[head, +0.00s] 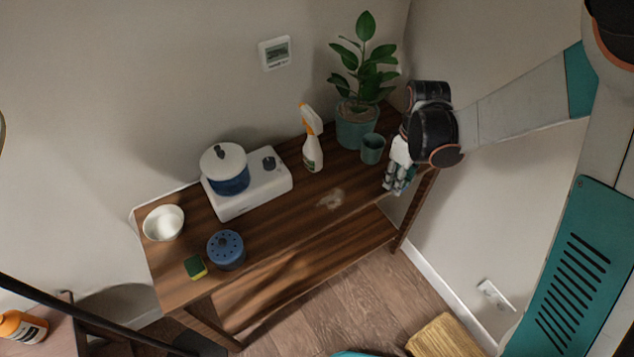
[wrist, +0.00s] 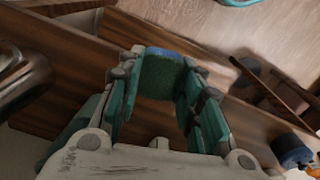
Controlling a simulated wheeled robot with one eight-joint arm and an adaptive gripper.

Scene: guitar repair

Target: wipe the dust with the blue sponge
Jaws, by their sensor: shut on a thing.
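My gripper (head: 393,188) is at the right end of the wooden table (head: 283,214), fingers pointing down. In the wrist view, my gripper (wrist: 160,62) is shut on a sponge (wrist: 162,76) with a green face and a blue edge, which is the blue sponge. In the head view the fingers mostly hide the sponge. A pale patch of dust (head: 331,198) lies on the table, left of my gripper and apart from it. I cannot make out the dust in the wrist view. Whether the sponge touches the table is unclear.
A green cup (head: 372,149) and a potted plant (head: 357,128) stand just behind my gripper. A spray bottle (head: 312,150) stands behind the dust. Farther left are a white cooker (head: 250,194) with a pot, a blue canister (head: 226,250), a yellow-green sponge (head: 195,267) and a white bowl (head: 163,223).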

